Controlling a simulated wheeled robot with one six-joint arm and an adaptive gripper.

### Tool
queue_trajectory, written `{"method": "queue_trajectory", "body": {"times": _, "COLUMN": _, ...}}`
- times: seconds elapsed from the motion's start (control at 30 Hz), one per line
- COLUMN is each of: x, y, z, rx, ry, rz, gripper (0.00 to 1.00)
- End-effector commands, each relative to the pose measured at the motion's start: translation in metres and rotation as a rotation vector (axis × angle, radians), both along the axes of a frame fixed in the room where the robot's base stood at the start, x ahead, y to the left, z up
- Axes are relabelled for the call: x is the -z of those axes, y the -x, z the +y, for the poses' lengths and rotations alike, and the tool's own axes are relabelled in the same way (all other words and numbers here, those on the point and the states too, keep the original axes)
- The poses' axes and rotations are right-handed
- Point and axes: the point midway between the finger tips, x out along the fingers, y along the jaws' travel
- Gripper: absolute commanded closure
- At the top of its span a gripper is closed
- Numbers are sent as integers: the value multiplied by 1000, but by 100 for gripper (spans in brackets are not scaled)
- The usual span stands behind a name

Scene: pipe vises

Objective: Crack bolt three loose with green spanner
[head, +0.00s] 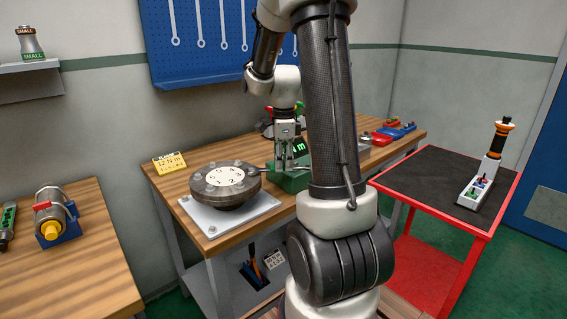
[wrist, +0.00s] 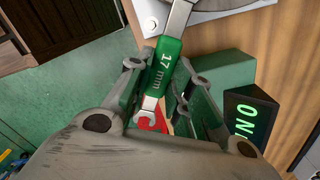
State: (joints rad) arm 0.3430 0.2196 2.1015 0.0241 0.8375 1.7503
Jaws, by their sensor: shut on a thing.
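The green spanner (wrist: 166,64), marked 17 mm, is held between the fingers of my gripper (wrist: 160,85). Its steel shaft runs up out of the wrist view towards the flange, and its open lower end shows below the green grip. In the head view my gripper (head: 289,168) is low over the bench, just right of the round dark flange (head: 225,197). The flange has a white numbered face (head: 223,176) and bolts around its rim. The spanner's far end reaches the flange's right side. I cannot tell whether it sits on a bolt, or which bolt is number three.
A green box with a lit display (wrist: 248,118) stands close beside my gripper. The flange stands on a pale plate (head: 200,222). A yellow sign (head: 169,161) stands behind it. A red cart (head: 425,185) is at right, another bench (head: 95,255) at left.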

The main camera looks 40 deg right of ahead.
Motion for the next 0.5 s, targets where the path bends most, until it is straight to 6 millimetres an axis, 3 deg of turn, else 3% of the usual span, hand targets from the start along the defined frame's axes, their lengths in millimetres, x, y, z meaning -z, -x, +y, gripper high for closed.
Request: {"method": "queue_trajectory", "body": {"times": 0.5, "x": -1, "y": -8, "z": -4, "rx": -89, "ry": 2, "rz": -1, "gripper": 100}}
